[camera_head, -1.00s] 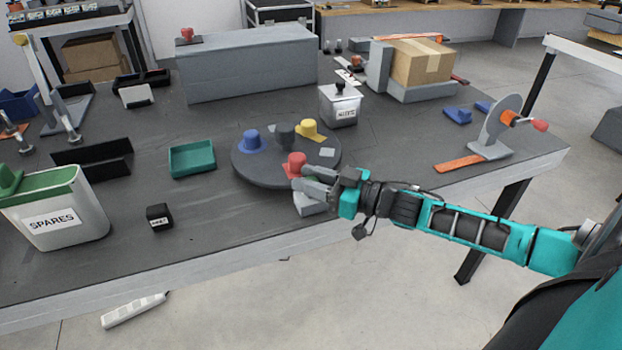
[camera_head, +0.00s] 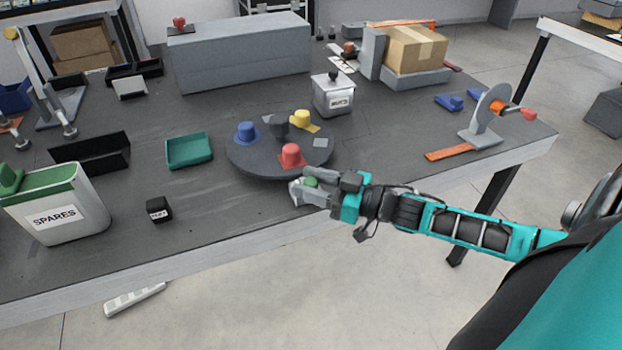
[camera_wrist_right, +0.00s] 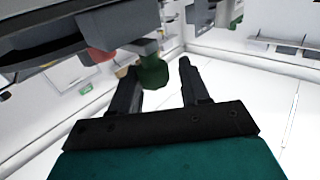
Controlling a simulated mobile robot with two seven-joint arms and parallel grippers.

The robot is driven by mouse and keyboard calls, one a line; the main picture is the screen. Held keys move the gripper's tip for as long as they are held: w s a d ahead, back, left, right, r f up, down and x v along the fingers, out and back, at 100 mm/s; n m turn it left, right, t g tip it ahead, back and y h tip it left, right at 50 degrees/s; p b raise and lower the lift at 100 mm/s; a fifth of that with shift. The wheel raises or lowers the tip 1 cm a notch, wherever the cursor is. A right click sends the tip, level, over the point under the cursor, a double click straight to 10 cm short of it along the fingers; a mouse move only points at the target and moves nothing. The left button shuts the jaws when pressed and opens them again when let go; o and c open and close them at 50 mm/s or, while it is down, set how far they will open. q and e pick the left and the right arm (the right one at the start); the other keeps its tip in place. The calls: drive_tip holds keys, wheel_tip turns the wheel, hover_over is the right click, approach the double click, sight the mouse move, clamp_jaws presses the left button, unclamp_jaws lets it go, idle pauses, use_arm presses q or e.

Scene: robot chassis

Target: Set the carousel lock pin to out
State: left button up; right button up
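The round dark carousel (camera_head: 240,165) sits near the table's front edge, bearing blue, yellow and red pegs. A green knob (camera_head: 311,182), which looks like the lock pin, is at the carousel's front rim. My right gripper (camera_head: 308,189) is around the knob in the head view. In the right wrist view the two fingers (camera_wrist_right: 160,85) are apart, and the green knob (camera_wrist_right: 153,74) is by the left fingertip, in front of the gap. Contact cannot be told. The pin's shaft is hidden. My left gripper is not in view.
The red peg (camera_head: 291,156) stands on the disc just behind my right gripper. A white labelled box (camera_head: 334,98) is behind the carousel. A green tray (camera_head: 189,151) and a small black box (camera_head: 159,209) lie to the left.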

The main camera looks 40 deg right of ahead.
drive_tip(key=shift+o, duration=0.8)
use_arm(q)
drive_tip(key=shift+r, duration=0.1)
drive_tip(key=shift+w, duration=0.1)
use_arm(e)
drive_tip(key=shift+s+d, duration=0.35)
drive_tip(key=shift+s, duration=0.05)
use_arm(q)
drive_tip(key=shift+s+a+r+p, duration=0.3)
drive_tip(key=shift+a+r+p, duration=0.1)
drive_tip(key=shift+p, duration=0.6)
use_arm(e)
drive_tip(key=v, duration=1.2)
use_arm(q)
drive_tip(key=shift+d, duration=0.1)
use_arm(e)
drive_tip(key=shift+a, duration=0.1)
drive_tip(key=shift+a, duration=0.1)
